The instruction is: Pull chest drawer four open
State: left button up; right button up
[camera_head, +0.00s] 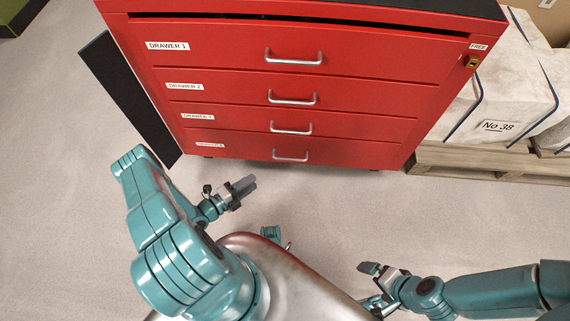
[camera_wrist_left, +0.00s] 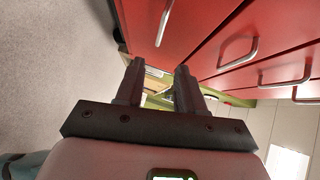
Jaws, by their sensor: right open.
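A red chest (camera_head: 390,98) stands ahead of me with several drawers stacked in its front. Drawer four (camera_head: 350,153) is the lowest; it looks closed, and its label is too small to read clearly. Its silver bar handle (camera_head: 290,156) is at mid-width. My left gripper (camera_head: 246,186) is in front of the chest, below and left of that handle, touching nothing. In the left wrist view its two dark fingers (camera_wrist_left: 160,85) stand apart with nothing between them. Silver handles show there too, but I cannot tell which is drawer four's. My right gripper (camera_head: 372,280) is open and empty, lower right, away from the chest.
A brass lock (camera_head: 471,62) under a "FREE" label sits at the chest's upper right. A dark panel (camera_head: 130,95) stands along its left side. A wooden pallet (camera_head: 480,163) with wrapped pale blocks (camera_head: 505,90) is at right. The floor before the chest is clear.

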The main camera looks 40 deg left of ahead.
pick_arm(q)
jog(key=b+x, duration=0.3)
jog(key=x, duration=1.2)
jog(key=shift+w+d, duration=0.1)
grip_shut()
